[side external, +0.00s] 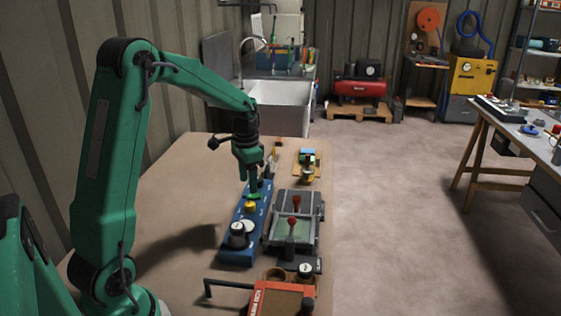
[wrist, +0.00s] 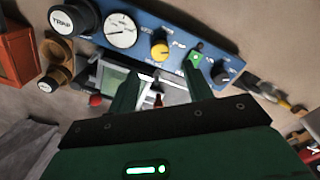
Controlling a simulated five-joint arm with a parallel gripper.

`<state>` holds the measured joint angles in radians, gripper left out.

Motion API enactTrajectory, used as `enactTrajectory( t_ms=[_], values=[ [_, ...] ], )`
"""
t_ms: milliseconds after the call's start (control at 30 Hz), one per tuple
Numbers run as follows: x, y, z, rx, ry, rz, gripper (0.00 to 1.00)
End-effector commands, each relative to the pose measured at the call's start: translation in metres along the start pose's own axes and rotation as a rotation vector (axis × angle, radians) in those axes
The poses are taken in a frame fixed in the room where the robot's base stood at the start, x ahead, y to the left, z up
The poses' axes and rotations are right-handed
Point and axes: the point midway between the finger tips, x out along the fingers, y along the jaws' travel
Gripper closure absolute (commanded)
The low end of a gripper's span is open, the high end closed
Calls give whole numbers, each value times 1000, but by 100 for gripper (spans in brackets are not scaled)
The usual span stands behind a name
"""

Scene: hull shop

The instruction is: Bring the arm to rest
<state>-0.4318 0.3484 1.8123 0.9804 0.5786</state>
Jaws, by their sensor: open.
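My gripper (side external: 256,186) is at the end of my green arm, pointing down over the far part of a blue control panel (side external: 237,250) on the workbench. In the wrist view the two green fingers of my gripper (wrist: 160,68) stand apart with nothing held between them. The blue panel (wrist: 165,22) runs across the top of that view, with a gauge (wrist: 120,30), a yellow knob (wrist: 159,46) and a black knob (wrist: 222,72). The right fingertip overlaps a green part on the panel in the picture; I cannot tell whether they touch.
A grey framed box (side external: 318,215) with red-knobbed levers stands right of the panel. A red box (side external: 283,300) is at the near end of the bench (side external: 180,180). Pliers (wrist: 268,92) lie beyond the panel. The bench's left side is bare.

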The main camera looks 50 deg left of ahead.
Motion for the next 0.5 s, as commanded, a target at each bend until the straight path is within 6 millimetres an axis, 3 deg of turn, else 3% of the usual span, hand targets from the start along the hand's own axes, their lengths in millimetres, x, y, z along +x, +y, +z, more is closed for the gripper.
enactTrajectory(
  t_ms=[267, 500],
  values=[
    [-16, 15, 3, -6, 26, -16, 50],
    [-49, 50, 14, -23, 86, -45, 50]
  ],
)
